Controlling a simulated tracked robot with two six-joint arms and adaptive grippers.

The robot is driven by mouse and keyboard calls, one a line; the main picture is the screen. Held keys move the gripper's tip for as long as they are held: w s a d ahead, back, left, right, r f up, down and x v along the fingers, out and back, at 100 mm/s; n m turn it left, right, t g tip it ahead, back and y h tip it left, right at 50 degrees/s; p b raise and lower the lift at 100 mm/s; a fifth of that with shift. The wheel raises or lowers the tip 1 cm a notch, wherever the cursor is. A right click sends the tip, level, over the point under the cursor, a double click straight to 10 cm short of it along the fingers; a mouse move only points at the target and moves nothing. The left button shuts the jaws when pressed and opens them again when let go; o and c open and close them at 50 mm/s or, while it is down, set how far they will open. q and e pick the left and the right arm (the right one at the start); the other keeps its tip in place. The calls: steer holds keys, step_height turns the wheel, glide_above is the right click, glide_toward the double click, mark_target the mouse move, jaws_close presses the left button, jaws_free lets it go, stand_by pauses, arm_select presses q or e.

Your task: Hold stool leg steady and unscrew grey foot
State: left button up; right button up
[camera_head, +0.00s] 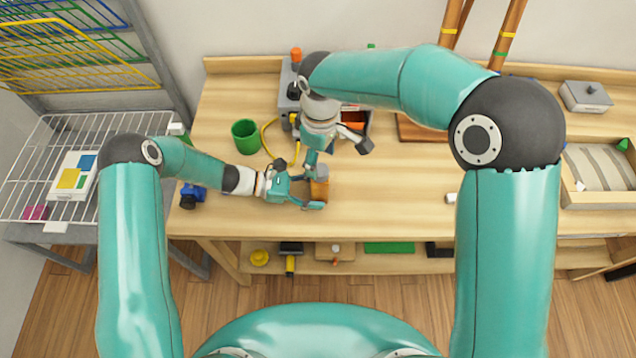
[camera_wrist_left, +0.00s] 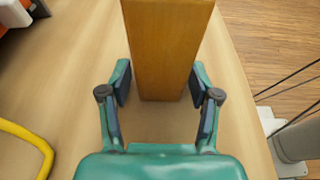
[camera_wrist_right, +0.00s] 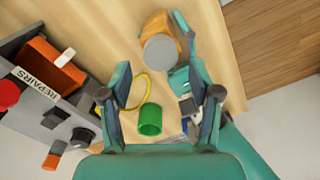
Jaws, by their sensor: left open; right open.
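The wooden stool leg (camera_head: 319,189) stands up from the bench. Its grey foot (camera_wrist_right: 160,53) is a round cap on the leg's top end. My left gripper (camera_head: 310,196) is open, with its fingers on either side of the leg; in the left wrist view the leg (camera_wrist_left: 167,45) lies between the fingers, with visible gaps beside it. My right gripper (camera_head: 313,165) is open and empty, near the leg's top; in the right wrist view the foot lies ahead, beyond the fingertips. The right arm partly hides the foot in the head view.
A green cup (camera_head: 245,137), a yellow cable (camera_head: 268,140) and a blue object (camera_head: 192,195) are left of the leg. A grey repairs box (camera_wrist_right: 40,95) with an orange bin stands behind.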

arm_select(q)
steer(key=shift+c, duration=0.3)
jaws_close()
stand_by(0.5)
steer(key=shift+c, duration=1.6)
jaws_free()
steer(key=shift+f, duration=0.1)
steer(key=c, duration=0.8)
arm_select(e)
steer(key=shift+f, duration=0.1)
arm_select(q)
steer(key=shift+o, duration=0.2)
steer(key=shift+s+f, duration=0.1)
steer(key=shift+s, duration=0.05)
arm_select(e)
steer(key=shift+c, duration=0.2)
steer(key=shift+f, duration=0.15)
